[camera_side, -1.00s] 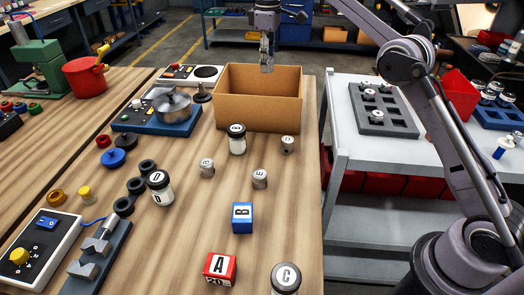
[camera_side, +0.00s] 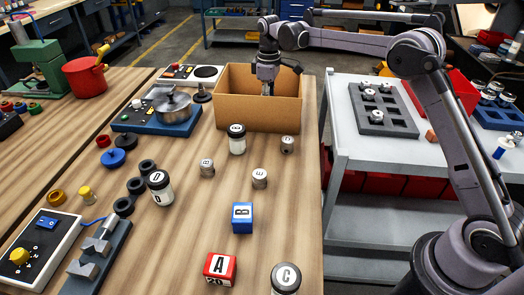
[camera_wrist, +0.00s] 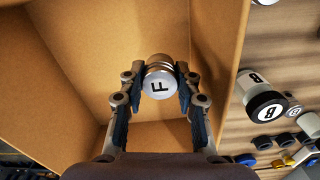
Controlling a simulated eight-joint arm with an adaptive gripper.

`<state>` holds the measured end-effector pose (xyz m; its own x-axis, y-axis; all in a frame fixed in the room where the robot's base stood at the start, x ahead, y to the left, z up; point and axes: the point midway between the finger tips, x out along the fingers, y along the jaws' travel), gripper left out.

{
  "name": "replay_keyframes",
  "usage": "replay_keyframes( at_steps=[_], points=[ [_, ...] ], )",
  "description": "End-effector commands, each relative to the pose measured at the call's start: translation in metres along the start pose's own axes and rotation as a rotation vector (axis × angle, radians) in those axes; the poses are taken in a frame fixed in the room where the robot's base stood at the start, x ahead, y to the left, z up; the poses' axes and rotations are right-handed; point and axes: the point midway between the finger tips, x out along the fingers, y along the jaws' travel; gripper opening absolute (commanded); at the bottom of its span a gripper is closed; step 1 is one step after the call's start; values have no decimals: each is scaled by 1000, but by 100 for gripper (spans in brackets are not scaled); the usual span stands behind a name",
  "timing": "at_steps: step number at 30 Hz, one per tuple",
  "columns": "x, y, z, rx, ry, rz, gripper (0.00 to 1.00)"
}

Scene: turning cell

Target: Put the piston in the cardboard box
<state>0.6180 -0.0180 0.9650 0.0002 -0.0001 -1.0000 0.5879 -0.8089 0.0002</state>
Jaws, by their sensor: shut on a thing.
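The cardboard box (camera_side: 252,116) stands open at the far end of the wooden table. My gripper (camera_side: 267,88) reaches down through its open top, and the fingertips are partly hidden by the front wall. In the wrist view, my gripper is shut on a silver piston (camera_wrist: 158,84) marked F, held between the two fingers. The box walls (camera_wrist: 60,60) surround it in that view. I cannot tell whether the piston touches the box floor. Other silver pistons stand on the table: one marked E (camera_side: 260,179), one to its left (camera_side: 207,167) and one near the box (camera_side: 287,145).
A black-capped white jar (camera_side: 237,140) stands just in front of the box. A hot plate with a metal pot (camera_side: 172,104) is left of it. A cart with a grey tray (camera_side: 382,112) stands to the right. Blue (camera_side: 242,218) and red (camera_side: 219,268) blocks are nearer.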

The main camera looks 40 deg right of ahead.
Motion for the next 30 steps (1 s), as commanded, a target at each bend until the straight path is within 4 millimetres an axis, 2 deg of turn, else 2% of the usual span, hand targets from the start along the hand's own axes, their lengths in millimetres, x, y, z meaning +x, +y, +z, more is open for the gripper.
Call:
replay_keyframes(
  at_steps=[10, 23, 24, 25, 30],
  points=[
    [38, 0, 0, 0, 0, 0, 0],
    [44, 0, 0, 0, 0, 0, 0],
    [45, 0, 0, 0, 0, 0, 36],
    [45, 0, 0, 0, 0, 0, 42],
    [45, 0, 0, 0, 0, 0, 42]
  ],
)
